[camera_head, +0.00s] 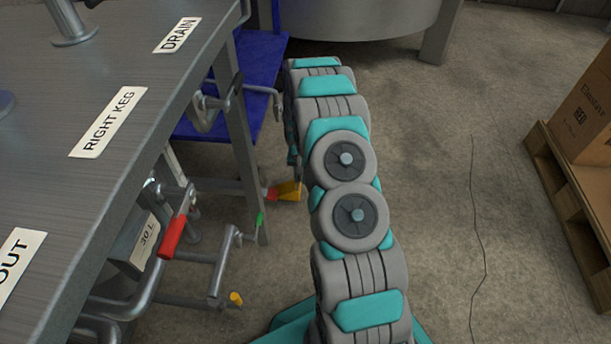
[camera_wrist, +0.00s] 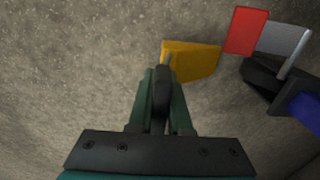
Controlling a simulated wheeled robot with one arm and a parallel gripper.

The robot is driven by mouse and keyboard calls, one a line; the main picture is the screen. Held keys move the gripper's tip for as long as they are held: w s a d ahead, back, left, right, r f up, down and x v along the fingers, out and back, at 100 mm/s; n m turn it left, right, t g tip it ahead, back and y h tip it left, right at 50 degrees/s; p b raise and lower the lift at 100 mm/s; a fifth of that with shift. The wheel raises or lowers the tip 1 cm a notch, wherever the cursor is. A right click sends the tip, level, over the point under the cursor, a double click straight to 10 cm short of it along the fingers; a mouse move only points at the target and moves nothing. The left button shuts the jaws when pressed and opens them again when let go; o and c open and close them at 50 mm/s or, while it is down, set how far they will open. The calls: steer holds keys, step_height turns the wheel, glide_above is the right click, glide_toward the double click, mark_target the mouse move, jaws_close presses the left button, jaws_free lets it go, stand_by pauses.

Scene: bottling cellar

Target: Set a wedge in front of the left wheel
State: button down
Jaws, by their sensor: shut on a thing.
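A yellow wedge (camera_wrist: 193,60) sits low at the floor in the wrist view, with a small grey peg at its left end. My gripper (camera_wrist: 164,78) is shut on that peg. To the wedge's right are a red tab (camera_wrist: 245,30) on a grey plate and a black wheel (camera_wrist: 262,82) under a blue frame (camera_wrist: 307,108). The wedge and wheel are apart in this view. In the head view the wedge (camera_head: 289,191) shows beside my arm, next to the red tab (camera_head: 271,193). My arm and the table leg hide much there; I cannot tell whether the wedge touches the floor.
A steel bench (camera_head: 100,60) with labels fills the left, with pipes and a red-handled lever (camera_head: 175,232) below it. A blue cart (camera_head: 262,60) stands behind. A pallet (camera_head: 570,200) with a carton (camera_head: 585,120) is at right. Floor between is clear.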

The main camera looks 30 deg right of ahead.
steer(key=shift+w+a+f, duration=0.25)
steer(key=shift+a+f, duration=0.05)
steer(key=shift+f, duration=0.05)
steer(key=shift+w+a+f, duration=0.2)
steer(key=shift+w+a, duration=0.5)
steer(key=shift+a, duration=0.35)
steer(key=shift+w+a+f, duration=0.15)
steer(key=shift+w+a, duration=0.55)
steer(key=shift+a, duration=0.3)
steer(key=c, duration=0.8)
jaws_free()
steer(key=shift+o, duration=0.2)
